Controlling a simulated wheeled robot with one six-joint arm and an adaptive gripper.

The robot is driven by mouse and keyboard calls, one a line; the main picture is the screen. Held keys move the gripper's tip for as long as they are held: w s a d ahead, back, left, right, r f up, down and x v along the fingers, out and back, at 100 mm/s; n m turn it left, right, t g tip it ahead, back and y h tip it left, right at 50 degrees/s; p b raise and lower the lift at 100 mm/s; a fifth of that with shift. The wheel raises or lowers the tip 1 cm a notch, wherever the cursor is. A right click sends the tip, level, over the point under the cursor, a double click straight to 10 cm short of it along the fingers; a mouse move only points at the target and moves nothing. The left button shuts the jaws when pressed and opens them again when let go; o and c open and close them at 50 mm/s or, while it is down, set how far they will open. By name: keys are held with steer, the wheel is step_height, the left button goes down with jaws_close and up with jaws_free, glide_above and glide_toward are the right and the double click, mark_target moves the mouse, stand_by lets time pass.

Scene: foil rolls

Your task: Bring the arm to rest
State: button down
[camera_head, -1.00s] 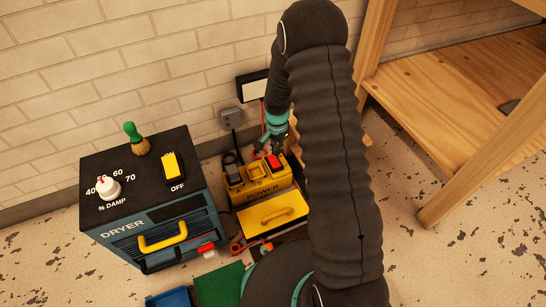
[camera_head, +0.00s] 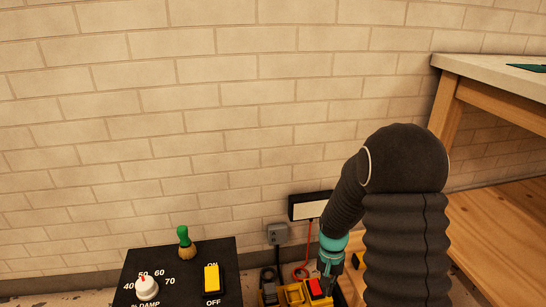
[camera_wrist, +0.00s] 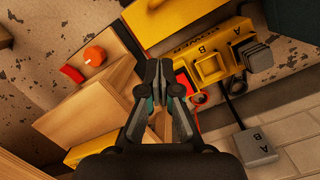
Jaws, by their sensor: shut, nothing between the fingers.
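My gripper (camera_wrist: 158,80) is shut and empty in the wrist view, with its fingertips together. In the head view my gripper (camera_head: 328,285) hangs at the lower edge, partly cut off, in front of the yellow power box (camera_head: 294,294). My dark ribbed arm rises at the lower right and bends down to it. I cannot tell the gap between the fingers and the box.
The dryer (camera_head: 222,258) stands at the lower left with a green-handled brush (camera_head: 185,243), a white knob (camera_head: 147,287) and a yellow switch (camera_head: 211,278) on top. A grey wall box (camera_head: 278,234) is behind. A wooden bench (camera_head: 468,85) stands right. The upper wall is clear.

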steer(key=s+r+n+t+p, duration=0.1)
steer(key=s+r, duration=0.5)
steer(key=r, duration=0.6)
steer(key=s+r+n+t+p, duration=0.1)
steer(key=s+r+t+p, duration=0.2)
steer(key=s+r, duration=0.4)
steer(key=s+r+n+t+p, duration=0.1)
steer(key=s+r+t, duration=0.2)
steer(key=r, duration=1.3)
steer(key=s, duration=0.3)
steer(key=shift+s+r+n+t+p, duration=0.25)
steer(key=shift+r+n+t+p, duration=0.05)
steer(key=shift+r+p, duration=0.1)
